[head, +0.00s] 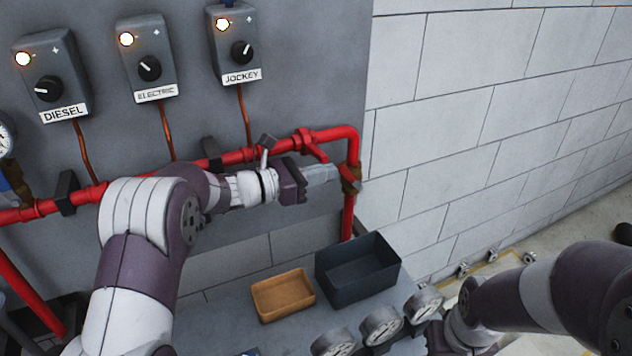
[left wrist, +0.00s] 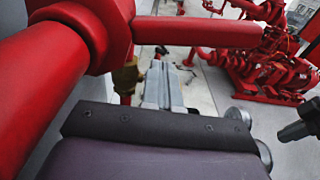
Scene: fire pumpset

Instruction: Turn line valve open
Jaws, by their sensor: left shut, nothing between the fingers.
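The red pipe (head: 235,158) runs along the grey panel and bends down at its right end. A red valve lever (head: 313,152) sticks out from a thicker fitting near that bend. In the left wrist view the lever (left wrist: 195,31) points right, level across the upper picture. My left gripper (head: 333,173) is shut and empty, just below the lever and beside the pipe's downward leg. In the left wrist view its pale fingers (left wrist: 162,75) lie below the lever, seemingly apart from it. My right arm comes in at lower right; its gripper does not clearly show.
Three control boxes, DIESEL (head: 48,72), ELECTRIC (head: 148,58) and JOCKEY (head: 235,45), hang above the pipe. A dark bin (head: 375,288), a tan tray (head: 283,308) and several gauges (head: 382,326) are below. A block wall (head: 480,110) stands at right.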

